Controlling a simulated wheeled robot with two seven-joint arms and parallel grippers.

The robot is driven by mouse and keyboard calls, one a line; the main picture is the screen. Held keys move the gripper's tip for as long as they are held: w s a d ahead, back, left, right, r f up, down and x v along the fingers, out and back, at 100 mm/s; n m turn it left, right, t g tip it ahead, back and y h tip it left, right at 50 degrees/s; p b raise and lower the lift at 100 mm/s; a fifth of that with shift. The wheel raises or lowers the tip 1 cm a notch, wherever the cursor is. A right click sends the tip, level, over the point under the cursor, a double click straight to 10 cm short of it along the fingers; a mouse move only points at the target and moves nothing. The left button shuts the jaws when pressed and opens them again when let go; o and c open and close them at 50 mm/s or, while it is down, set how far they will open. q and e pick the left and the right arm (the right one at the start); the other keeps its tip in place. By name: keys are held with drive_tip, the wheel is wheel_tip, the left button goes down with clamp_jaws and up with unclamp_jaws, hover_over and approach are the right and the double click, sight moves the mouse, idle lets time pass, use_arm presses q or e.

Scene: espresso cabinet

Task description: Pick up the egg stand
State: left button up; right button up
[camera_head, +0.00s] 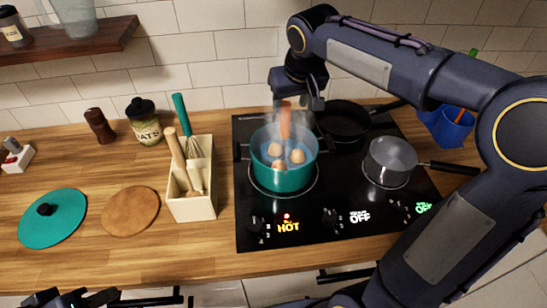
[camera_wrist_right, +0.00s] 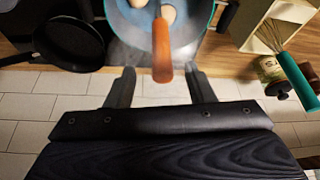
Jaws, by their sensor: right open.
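The egg stand's brown wooden handle (camera_head: 285,122) rises from the teal pot (camera_head: 265,178). Several eggs (camera_head: 297,156) sit in the pot, and the stand's lower part is hidden there. My right gripper (camera_head: 297,98) is above the pot's back side, by the top of the handle. In the right wrist view, the open fingers (camera_wrist_right: 163,80) lie on either side of the handle's end (camera_wrist_right: 162,62), with gaps on both sides. The handle is not gripped. My left gripper (camera_head: 75,300) shows only partly at the bottom left edge, and its opening is unclear.
The pot stands on the black hob (camera_head: 300,228) with its HOT light on. A dark pan (camera_head: 345,120) and a grey saucepan (camera_head: 390,160) are to its right.

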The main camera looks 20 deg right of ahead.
sight(285, 114)
drive_tip(key=p+x, duration=0.1)
drive_tip(key=x, duration=0.5)
drive_tip(key=shift+w+a+f+p, duration=0.15)
drive_tip(key=shift+w+f+p, duration=0.05)
drive_tip(key=shift+f+p, duration=0.1)
clamp_jaws()
drive_tip(key=shift+r, duration=0.1)
